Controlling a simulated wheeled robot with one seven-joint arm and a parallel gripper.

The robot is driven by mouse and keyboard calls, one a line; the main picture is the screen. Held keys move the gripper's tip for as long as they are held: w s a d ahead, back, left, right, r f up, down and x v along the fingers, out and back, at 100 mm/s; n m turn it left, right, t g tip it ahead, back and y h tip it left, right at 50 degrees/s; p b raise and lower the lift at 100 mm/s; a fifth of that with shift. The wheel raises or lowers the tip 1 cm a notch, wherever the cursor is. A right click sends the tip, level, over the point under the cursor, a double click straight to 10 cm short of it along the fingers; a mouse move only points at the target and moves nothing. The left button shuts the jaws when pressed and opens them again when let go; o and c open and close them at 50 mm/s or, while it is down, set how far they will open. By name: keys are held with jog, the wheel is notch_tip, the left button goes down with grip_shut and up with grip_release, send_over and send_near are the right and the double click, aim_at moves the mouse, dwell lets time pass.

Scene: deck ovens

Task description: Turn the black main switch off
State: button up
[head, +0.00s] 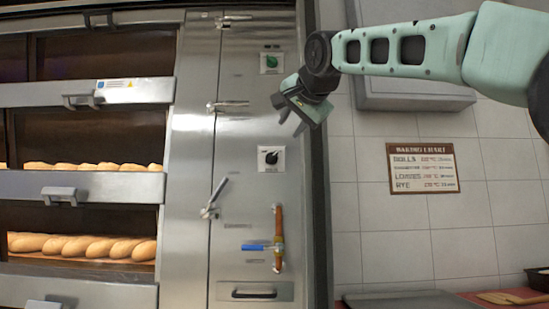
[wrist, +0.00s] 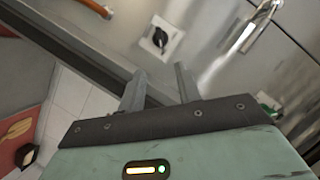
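The black main switch (head: 271,158) is a rotary knob on a white square plate, on the steel control column right of the ovens. Its handle looks tilted, but its marks are too small to read. It also shows in the wrist view (wrist: 160,38), beyond my fingertips. My gripper (head: 292,122) is above and slightly right of the switch in the head view, apart from it. In the wrist view my gripper (wrist: 160,76) has its two fingers spread with nothing between them.
A green knob (head: 270,62) sits higher on the column. Latch handles (head: 216,196) stick out at the column's left. An orange pipe (head: 279,232) with a blue lever (head: 258,247) is below the switch. A baking chart (head: 422,168) hangs on the tiled wall.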

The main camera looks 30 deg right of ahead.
aim_at(273, 155)
jog(key=x, duration=1.4)
jog(key=shift+w+p, duration=0.25)
jog(key=shift+p, duration=0.05)
grip_shut()
